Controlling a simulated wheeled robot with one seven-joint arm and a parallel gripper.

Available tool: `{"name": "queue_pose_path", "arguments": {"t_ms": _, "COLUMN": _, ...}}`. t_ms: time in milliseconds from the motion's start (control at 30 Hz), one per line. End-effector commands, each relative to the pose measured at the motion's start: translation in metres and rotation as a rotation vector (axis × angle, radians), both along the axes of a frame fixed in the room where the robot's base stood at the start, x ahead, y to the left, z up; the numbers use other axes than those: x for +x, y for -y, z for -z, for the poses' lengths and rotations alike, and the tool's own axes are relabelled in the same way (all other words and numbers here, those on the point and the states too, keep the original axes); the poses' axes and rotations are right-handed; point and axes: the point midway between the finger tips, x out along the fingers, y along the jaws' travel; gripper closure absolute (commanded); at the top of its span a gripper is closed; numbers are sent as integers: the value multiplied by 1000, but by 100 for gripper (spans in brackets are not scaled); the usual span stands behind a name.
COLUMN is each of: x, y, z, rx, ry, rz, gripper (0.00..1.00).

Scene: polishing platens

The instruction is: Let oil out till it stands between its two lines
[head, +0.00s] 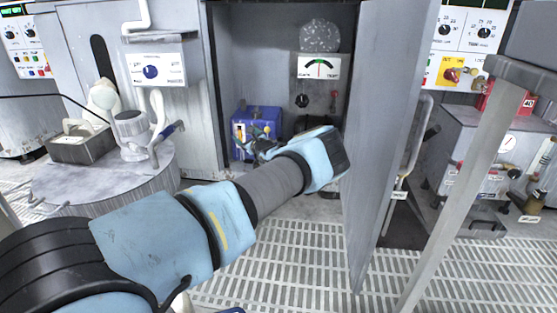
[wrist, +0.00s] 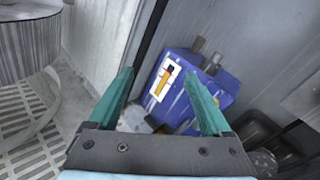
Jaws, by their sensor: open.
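A blue oil tank (head: 254,118) stands low inside the open cabinet. It also shows in the wrist view (wrist: 220,95), tilted in the picture. Its front bears a white-framed sight gauge (wrist: 165,80) with an orange-yellow oil column. The two lines and the exact level are too small to read. A dark fitting (wrist: 163,129) shows low at the tank's front; I cannot tell its setting. My gripper (wrist: 160,78) is open, its teal fingers spread before the tank with nothing held. In the head view, my gripper (head: 259,148) is partly hidden by my wrist.
The cabinet door (head: 385,130) stands open just right of my arm. Inside, a dial panel (head: 318,68) sits above and right of the tank, and a dark container (wrist: 262,160) stands beside it. A round platen table (head: 100,180) is at left. Grated floor (head: 290,275) lies in front.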

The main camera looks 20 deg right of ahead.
Motion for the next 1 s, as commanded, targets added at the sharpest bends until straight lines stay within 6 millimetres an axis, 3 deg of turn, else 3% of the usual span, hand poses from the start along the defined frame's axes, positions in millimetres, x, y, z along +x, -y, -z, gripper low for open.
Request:
{"name": "queue_pose_path", "arguments": {"t_ms": 33, "x": -9, "y": 42, "z": 39, "rx": 78, "ry": 14, "rz": 100, "gripper": 17}}
{"name": "queue_pose_path", "arguments": {"t_ms": 100, "x": -21, "y": 83, "z": 61, "rx": 159, "ry": 31, "rz": 202, "gripper": 17}}
{"name": "queue_pose_path", "arguments": {"t_ms": 200, "x": -36, "y": 123, "z": 83, "rx": 233, "ry": 48, "rz": 300, "gripper": 17}}
{"name": "queue_pose_path", "arguments": {"t_ms": 300, "x": -44, "y": 141, "z": 93, "rx": 270, "ry": 56, "rz": 348, "gripper": 17}}
{"name": "queue_pose_path", "arguments": {"t_ms": 467, "x": -37, "y": 147, "z": 96, "rx": 277, "ry": 58, "rz": 359, "gripper": 17}}
{"name": "queue_pose_path", "arguments": {"t_ms": 1000, "x": 39, "y": 159, "z": 100, "rx": 271, "ry": 57, "rz": 355, "gripper": 17}}
